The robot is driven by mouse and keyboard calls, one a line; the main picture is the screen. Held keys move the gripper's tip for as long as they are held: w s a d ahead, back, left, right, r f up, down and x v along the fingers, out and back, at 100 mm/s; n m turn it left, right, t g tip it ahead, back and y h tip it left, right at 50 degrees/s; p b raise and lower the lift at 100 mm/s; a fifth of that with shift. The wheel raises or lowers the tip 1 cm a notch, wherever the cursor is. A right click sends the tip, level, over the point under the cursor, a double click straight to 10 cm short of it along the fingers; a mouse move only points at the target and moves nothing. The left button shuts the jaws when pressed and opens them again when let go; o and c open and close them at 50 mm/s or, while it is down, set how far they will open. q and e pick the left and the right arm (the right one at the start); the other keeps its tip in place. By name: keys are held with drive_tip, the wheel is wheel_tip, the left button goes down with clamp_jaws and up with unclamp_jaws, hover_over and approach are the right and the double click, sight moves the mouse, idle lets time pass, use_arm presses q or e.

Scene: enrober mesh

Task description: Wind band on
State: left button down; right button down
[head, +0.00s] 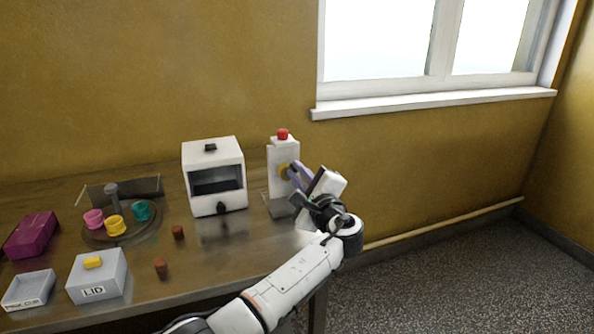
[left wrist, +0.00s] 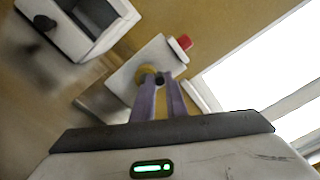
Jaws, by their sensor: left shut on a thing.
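A white upright box with a red button on top (head: 283,150) stands at the right end of the table; it also shows in the left wrist view (left wrist: 135,65). On its face is a gold-yellow round hub (head: 284,171), also seen in the left wrist view (left wrist: 146,72). My left gripper (head: 292,170) reaches it from the right. In the left wrist view its two purple fingers (left wrist: 160,84) are shut on a small dark knob (left wrist: 160,79) beside the hub. The fingers partly hide the knob and hub. My right gripper is out of view.
A white machine with an open front (head: 214,158) stands just left of the box. Further left are a round tray (head: 95,236) with coloured cups, a grey box marked LID (head: 97,281), an open grey tray (head: 28,291), a magenta box (head: 31,235) and brown pieces (head: 160,268).

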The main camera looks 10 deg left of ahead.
use_arm(q)
drive_tip(key=shift+d, duration=0.1)
idle(0.4)
drive_tip(key=c, duration=1.8)
unclamp_jaws()
drive_tip(key=shift+o, duration=0.2)
drive_tip(key=v, duration=1)
drive_tip(key=shift+s+d, duration=0.15)
